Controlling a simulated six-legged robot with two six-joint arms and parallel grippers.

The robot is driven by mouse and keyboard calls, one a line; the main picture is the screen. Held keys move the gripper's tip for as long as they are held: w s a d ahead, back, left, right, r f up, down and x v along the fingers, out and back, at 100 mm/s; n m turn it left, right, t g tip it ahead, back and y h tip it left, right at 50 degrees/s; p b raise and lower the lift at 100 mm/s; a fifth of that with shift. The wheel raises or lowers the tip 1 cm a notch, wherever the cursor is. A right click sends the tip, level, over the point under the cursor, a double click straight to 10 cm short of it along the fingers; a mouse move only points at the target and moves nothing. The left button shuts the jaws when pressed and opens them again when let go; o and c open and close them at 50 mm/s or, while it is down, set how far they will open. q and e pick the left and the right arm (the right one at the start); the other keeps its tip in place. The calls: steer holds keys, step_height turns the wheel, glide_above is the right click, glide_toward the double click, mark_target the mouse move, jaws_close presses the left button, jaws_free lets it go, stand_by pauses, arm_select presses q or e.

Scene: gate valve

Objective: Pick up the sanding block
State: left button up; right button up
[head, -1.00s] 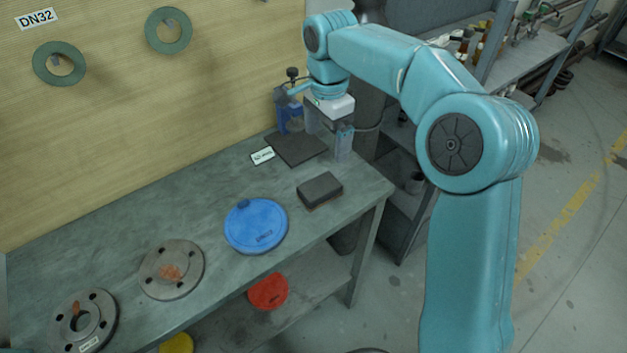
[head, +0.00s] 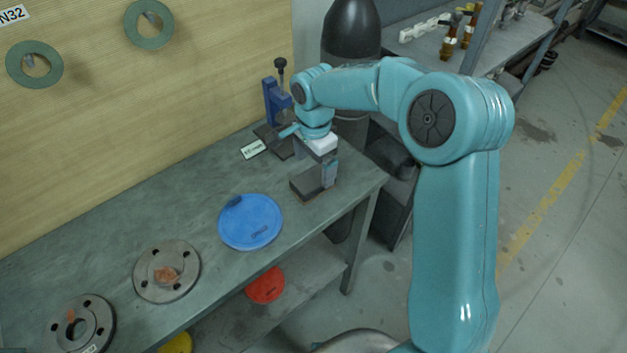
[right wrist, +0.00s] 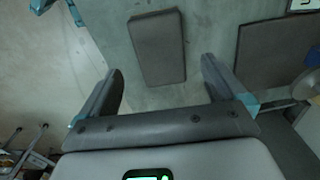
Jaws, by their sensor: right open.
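The sanding block (head: 304,188) is a dark grey rectangular block lying flat on the workbench (head: 110,230), near its right end. My right gripper (head: 315,166) is over the block in the head view, and one finger covers part of it. In the right wrist view the block (right wrist: 158,48) lies beyond the fingertips, between the lines of the two fingers. That gripper (right wrist: 161,70) is open, with nothing between its fingers. Whether a fingertip touches the block cannot be told. My left gripper is not in view.
A blue disc (head: 250,222) lies left of the block, with metal flanges (head: 167,272) farther left. Behind are a dark mat (head: 274,143), a white label (head: 253,149) and a blue upright tool (head: 277,102). The bench's front edge is close to the block.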

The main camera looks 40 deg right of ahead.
mark_target(313, 178)
step_height(313, 178, down, 4)
steer(key=shift+w+a+f+p, duration=0.1)
steer(key=shift+w+a+p, duration=0.05)
steer(key=shift+p, duration=0.3)
steer(key=shift+f, duration=0.15)
steer(key=c, duration=1.2)
steer(key=shift+c, duration=0.2)
step_height(313, 178, up, 20)
